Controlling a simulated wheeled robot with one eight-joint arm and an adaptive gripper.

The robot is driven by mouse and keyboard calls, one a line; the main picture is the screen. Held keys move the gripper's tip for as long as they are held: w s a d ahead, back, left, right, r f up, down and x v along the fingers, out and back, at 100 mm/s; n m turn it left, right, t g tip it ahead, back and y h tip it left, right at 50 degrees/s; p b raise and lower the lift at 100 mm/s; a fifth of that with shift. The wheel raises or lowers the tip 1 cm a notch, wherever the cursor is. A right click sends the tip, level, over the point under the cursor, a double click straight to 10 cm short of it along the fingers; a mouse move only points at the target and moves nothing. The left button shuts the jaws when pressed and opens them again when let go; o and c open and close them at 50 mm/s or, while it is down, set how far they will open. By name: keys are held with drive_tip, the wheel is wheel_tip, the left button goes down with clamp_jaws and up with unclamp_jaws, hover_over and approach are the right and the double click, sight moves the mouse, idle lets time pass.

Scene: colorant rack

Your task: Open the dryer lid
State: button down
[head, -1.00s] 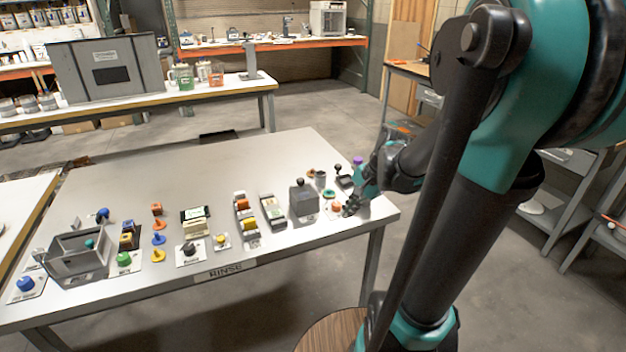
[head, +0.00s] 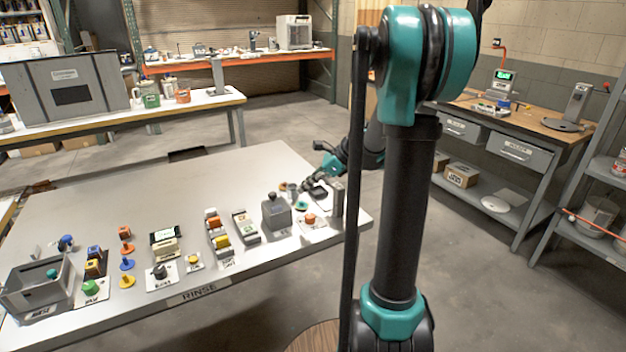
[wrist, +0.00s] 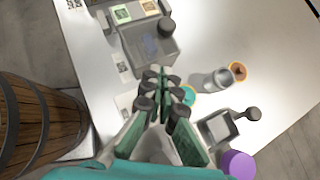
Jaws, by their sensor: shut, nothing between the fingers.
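No readable label marks the dryer. A grey box with a black knob on top (head: 275,213) stands on the rinse table; it also shows at the upper left in the wrist view (wrist: 150,48). A smaller dark, open-topped box with a black knob (wrist: 220,128) sits to the right in the wrist view. A grey upright piece (head: 338,197) stands near the table's right end; I cannot tell whether it is a raised lid. My gripper (head: 307,186) is shut and empty above the far right part of the table. Its fingers (wrist: 165,85) partly hide a teal ring (wrist: 190,95).
A grey cup (wrist: 218,80), an orange ring (wrist: 238,72) and a purple cap (wrist: 238,165) are close by. An orange knob (head: 310,219) is nearer the front. A wooden barrel (wrist: 42,125) stands beyond the table edge. The table's back (head: 180,185) is clear.

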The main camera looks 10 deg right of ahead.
sight(277, 198)
drive_tip(key=x, duration=0.3)
drive_tip(key=shift+a+f, duration=0.2)
drive_tip(key=shift+w+a+r, duration=0.1)
drive_tip(key=shift+w+a, duration=0.1)
drive_tip(key=shift+a, duration=0.35)
drive_tip(key=shift+w+a+r, duration=0.1)
drive_tip(key=shift+w+a, duration=0.05)
drive_tip(key=shift+a, duration=0.45)
drive_tip(key=shift+w+a, duration=0.2)
drive_tip(key=shift+a, duration=0.4)
drive_tip(key=w+a, duration=0.2)
drive_tip(key=w, duration=0.6)
drive_tip(key=shift+a, duration=0.35)
